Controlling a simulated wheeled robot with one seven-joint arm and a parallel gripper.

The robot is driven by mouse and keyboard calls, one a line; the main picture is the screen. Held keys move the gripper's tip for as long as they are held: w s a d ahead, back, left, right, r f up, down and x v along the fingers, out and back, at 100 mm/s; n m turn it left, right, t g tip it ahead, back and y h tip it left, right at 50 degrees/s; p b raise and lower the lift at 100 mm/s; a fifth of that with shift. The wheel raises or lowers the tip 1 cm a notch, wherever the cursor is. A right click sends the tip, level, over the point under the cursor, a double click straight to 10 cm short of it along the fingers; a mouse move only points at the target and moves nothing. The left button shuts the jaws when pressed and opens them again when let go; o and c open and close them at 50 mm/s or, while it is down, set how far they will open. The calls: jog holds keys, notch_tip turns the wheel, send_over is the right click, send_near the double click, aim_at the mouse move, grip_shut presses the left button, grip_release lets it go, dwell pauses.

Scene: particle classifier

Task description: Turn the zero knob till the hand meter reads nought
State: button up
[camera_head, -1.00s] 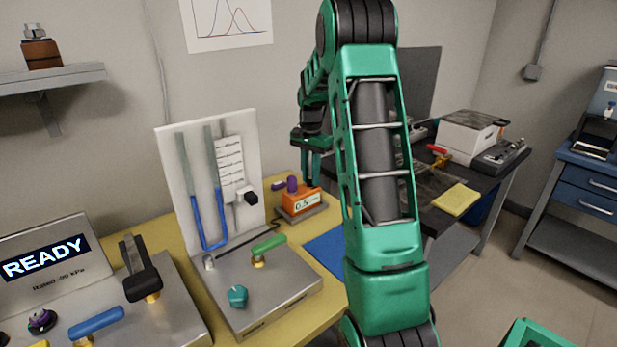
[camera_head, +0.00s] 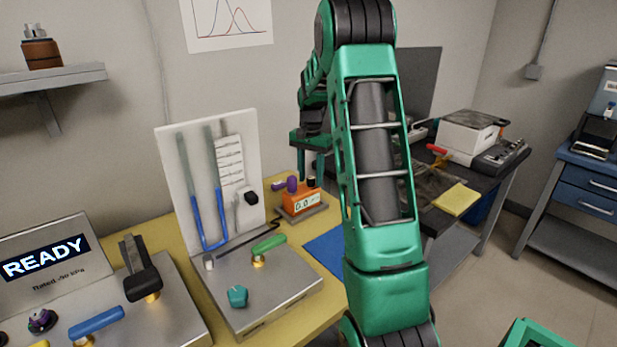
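The orange hand meter (camera_head: 301,203) stands on a grey base on the yellow bench, and its small display appears to read 0.0. A small purple knob (camera_head: 311,181) sits on the right of its top, and a larger purple part (camera_head: 291,184) is to the left of it. I cannot tell for sure which is the zero knob. My gripper (camera_head: 310,168) is just above the right-hand knob, fingers pointing down and apart, with nothing seen between them. Its far side is partly hidden by my arm.
A white board with a blue-liquid U-tube (camera_head: 208,215) stands left of the meter. In front is a metal box with a teal knob (camera_head: 237,296) and green lever (camera_head: 268,244). A READY display (camera_head: 45,258) is at far left. A blue mat (camera_head: 328,250) lies right of the box.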

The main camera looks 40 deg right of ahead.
aim_at(310, 178)
jog(key=shift+r, duration=0.1)
notch_tip(310, 178, up, 10)
jog(key=shift+r, duration=0.25)
dwell(0.4)
jog(key=shift+a, duration=0.1)
dwell(0.4)
jog(key=s+a+r+n, duration=0.1)
jog(key=s+a+n, duration=0.1)
jog(key=s+a, duration=0.5)
jog(key=s+a+r+n, duration=0.15)
jog(key=s+a, duration=0.25)
jog(key=s, duration=0.6)
jog(key=s+a+f+n, duration=0.2)
jog(key=s+a+f, duration=0.2)
jog(key=s, duration=0.5)
jog(key=s+a+f+n, duration=0.2)
jog(key=s+a+f, duration=0.2)
jog(key=s, duration=0.4)
jog(key=shift+s+a, duration=0.35)
jog(key=shift+a, duration=0.2)
